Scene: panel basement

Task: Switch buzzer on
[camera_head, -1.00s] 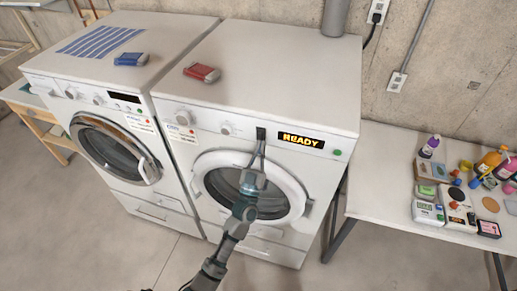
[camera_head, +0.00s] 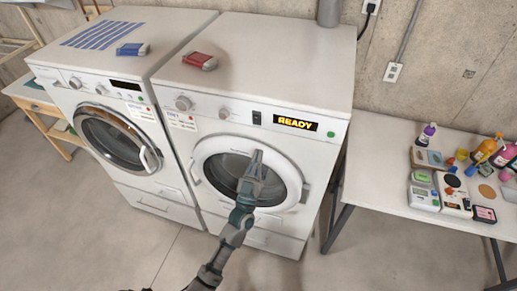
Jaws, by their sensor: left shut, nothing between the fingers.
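A small black switch (camera_head: 257,117) sits on the front panel of the right washing machine (camera_head: 290,70), just left of a display (camera_head: 296,123) that reads READY. Which way the switch is set is too small to tell. My left gripper (camera_head: 257,153) is shut and empty. Its fingertips point up, below the switch in the picture and apart from it, in front of the round door (camera_head: 215,167). My right gripper is not in view.
Two knobs (camera_head: 183,103) and a green button (camera_head: 331,134) are on the same panel. The left washing machine (camera_head: 75,90) stands alongside. A table (camera_head: 390,200) with bottles and small devices stands at right.

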